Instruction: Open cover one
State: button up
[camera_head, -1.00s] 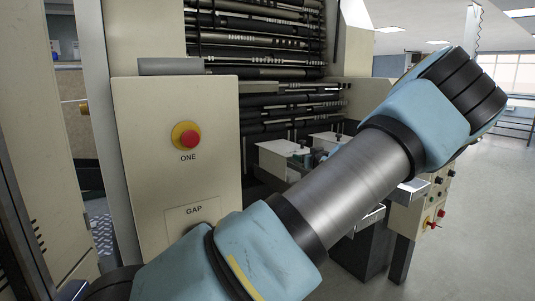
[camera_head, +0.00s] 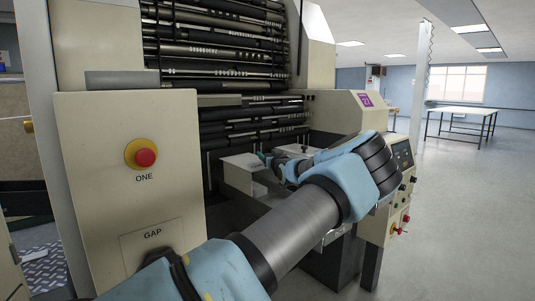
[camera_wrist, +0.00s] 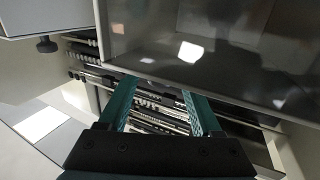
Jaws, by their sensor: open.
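In the wrist view my gripper (camera_wrist: 157,96) has two teal fingers set wide apart, with nothing visible between them. Beyond and above the fingertips is a dark, glossy panel (camera_wrist: 240,45) in a grey frame, which may be cover one. Its lower frame edge passes close to the fingertips; I cannot tell whether they touch it. In the head view the label ONE is on a beige panel (camera_head: 85,185) under a red button with a yellow collar (camera_head: 143,153).
Behind the beige panel, the machine has stacked dark rollers (camera_head: 225,55). A control box (camera_head: 402,160) with knobs and red buttons stands to the right of my arm. Open grey floor (camera_head: 460,200) lies to the right, with a table (camera_head: 462,112) far back.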

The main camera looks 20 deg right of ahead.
jog(key=shift+w, duration=0.4)
jog(key=shift+c, duration=0.4)
grip_shut()
dwell(0.8)
